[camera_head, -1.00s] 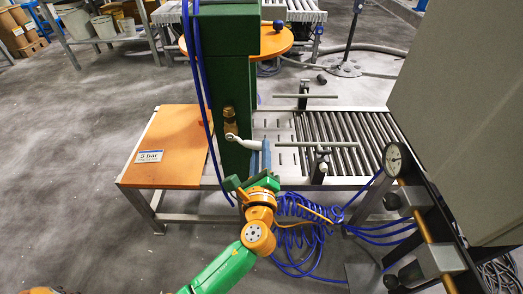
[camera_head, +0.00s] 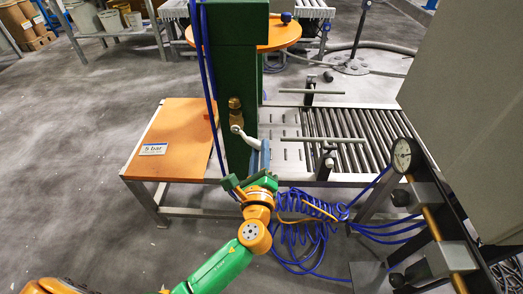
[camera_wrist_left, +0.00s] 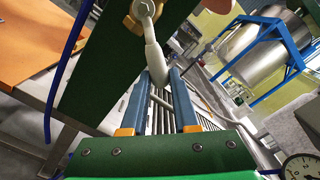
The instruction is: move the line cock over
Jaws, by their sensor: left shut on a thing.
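The line cock has a brass body (camera_head: 235,103) on the side of the green press column (camera_head: 237,60). Its pale grey lever (camera_head: 243,134) slants down and to the right. In the left wrist view the brass body (camera_wrist_left: 146,12) is at the top and the lever (camera_wrist_left: 152,50) comes down to the blue fingers. My left gripper (camera_head: 261,158) is shut on the end of the lever, below and right of the brass body. The fingers hide the lever's tip. My right gripper is out of view.
An orange table plate (camera_head: 178,130) with a "5 bar" sign (camera_head: 153,149) is left of the column. A roller conveyor (camera_head: 345,135) runs right. Blue coiled hose (camera_head: 303,225) hangs below it. A pressure gauge (camera_head: 402,155) and grey cabinet (camera_head: 465,110) stand at right.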

